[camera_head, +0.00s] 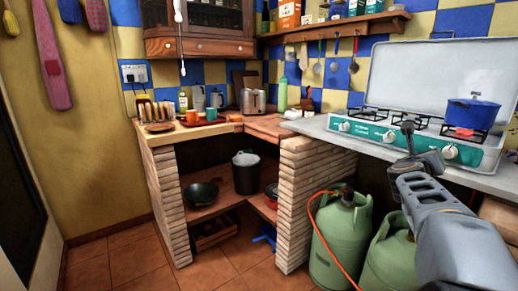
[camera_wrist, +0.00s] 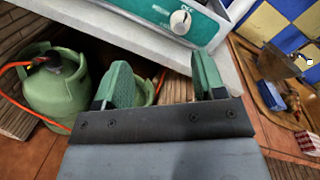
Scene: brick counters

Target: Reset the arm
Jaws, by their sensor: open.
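My gripper (camera_wrist: 166,85) is open, with its two green-padded fingers apart and nothing between them in the wrist view. In the head view my arm reaches up from the lower right, and its end (camera_head: 408,128) is in front of the gas stove (camera_head: 400,137). The stove's teal front with a white knob (camera_wrist: 181,20) shows just beyond the fingers in the wrist view. The head view is too small to show the fingers clearly.
A blue pot (camera_head: 472,113) sits on the stove's right burner. Green gas cylinders (camera_head: 342,232) with an orange hose stand below the counter (camera_head: 330,131). The tiled floor (camera_head: 120,262) at left is clear.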

